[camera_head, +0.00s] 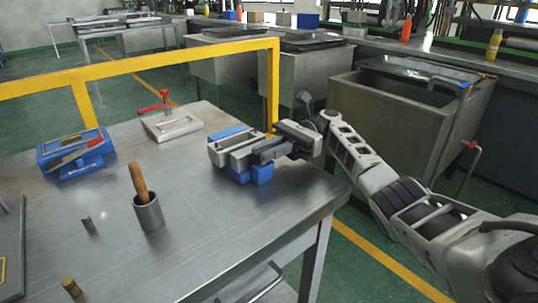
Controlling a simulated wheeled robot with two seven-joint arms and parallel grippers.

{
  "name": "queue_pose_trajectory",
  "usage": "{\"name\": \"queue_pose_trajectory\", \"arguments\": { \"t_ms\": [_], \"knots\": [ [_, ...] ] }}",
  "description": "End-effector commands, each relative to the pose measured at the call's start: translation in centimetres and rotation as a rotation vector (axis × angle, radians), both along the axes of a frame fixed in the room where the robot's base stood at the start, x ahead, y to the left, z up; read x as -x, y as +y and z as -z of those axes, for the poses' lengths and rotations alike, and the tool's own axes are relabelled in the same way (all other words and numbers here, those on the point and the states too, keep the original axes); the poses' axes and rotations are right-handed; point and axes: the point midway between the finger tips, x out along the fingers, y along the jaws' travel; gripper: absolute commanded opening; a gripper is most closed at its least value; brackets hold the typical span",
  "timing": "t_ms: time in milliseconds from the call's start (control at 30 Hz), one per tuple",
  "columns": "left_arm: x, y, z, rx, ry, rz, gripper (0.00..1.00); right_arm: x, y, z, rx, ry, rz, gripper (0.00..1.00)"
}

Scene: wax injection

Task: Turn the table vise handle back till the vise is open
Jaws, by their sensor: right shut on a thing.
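The table vise (232,152), blue with grey metal jaws, stands near the right edge of the metal table. A gap shows between its jaws from above. My right gripper (272,149) reaches in from the right and is shut at the vise's right end, on the vise handle. The handle itself is mostly hidden by the fingers, so its angle cannot be told. My left gripper is not in view.
On the metal table (185,200) stand a blue box with a red-handled tool (75,155), a grey frame with a red clamp (172,125), and a metal cup (149,214) holding a wooden handle. A yellow rail (150,65) runs behind. Grey tanks stand beyond.

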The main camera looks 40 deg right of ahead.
Motion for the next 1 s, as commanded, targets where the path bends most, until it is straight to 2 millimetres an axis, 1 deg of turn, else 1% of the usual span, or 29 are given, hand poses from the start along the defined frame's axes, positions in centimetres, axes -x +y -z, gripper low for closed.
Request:
{"name": "queue_pose_trajectory", "arguments": {
  "t_ms": [433,467,500,533,900,1000],
  "knots": [
    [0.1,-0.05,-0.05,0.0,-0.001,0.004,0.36,0.11,0.17,-0.08,-0.001,-0.004,-0.021,0.0],
    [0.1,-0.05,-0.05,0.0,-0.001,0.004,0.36,0.12,0.18,-0.08,-0.001,-0.004,-0.021,0.23],
    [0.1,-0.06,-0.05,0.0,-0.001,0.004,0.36,0.12,0.18,-0.08,-0.001,-0.004,-0.021,0.34],
    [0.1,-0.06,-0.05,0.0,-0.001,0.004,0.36,0.12,0.19,-0.08,-0.001,-0.005,-0.021,0.36],
    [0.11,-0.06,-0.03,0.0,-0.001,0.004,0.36,0.03,0.27,-0.1,0.0,-0.005,-0.021,0.36],
    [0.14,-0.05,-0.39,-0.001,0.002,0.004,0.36,0.0,0.28,-0.27,0.0,-0.003,-0.021,0.36]
  ]
}}
